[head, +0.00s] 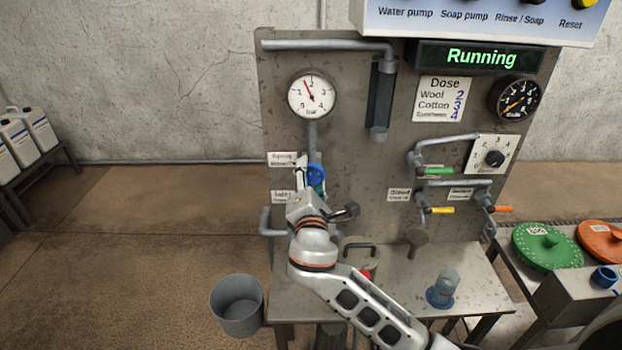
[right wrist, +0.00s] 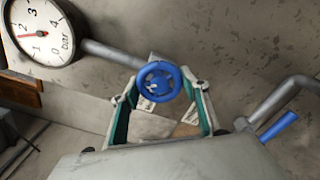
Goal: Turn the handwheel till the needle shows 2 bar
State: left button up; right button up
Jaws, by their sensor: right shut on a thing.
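The blue handwheel (head: 316,175) sits on the panel below the white gauge, partly hidden by my right gripper (head: 309,178). In the right wrist view the handwheel (right wrist: 158,82) lies between the fingertips of my right gripper (right wrist: 160,100), which is shut on it. The white bar gauge (head: 311,94) has a red needle pointing up and left, between 1 and 2 and nearer 2. The gauge (right wrist: 38,30) also shows in the right wrist view, its needle just short of 2. My left gripper is not in view.
Right of the wheel are pipes with green (head: 438,171), yellow (head: 442,210) and orange (head: 502,209) handles. A black gauge (head: 515,98) and a display reading Running (head: 481,57) are higher up. A grey bucket (head: 238,306) is at lower left.

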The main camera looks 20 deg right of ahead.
jog(key=shift+f+m, duration=0.1)
jog(key=shift+m, duration=0.7)
jog(key=shift+m+b, duration=0.4)
jog(key=shift+m, duration=0.2)
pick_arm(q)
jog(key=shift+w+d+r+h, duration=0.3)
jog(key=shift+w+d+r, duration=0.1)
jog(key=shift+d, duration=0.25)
pick_arm(e)
jog(key=shift+m, duration=0.6)
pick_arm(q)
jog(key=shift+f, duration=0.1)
pick_arm(e)
jog(key=o, duration=1.1)
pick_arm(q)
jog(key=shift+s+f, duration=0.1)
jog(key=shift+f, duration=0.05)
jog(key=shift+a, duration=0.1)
pick_arm(e)
jog(key=v, duration=1.2)
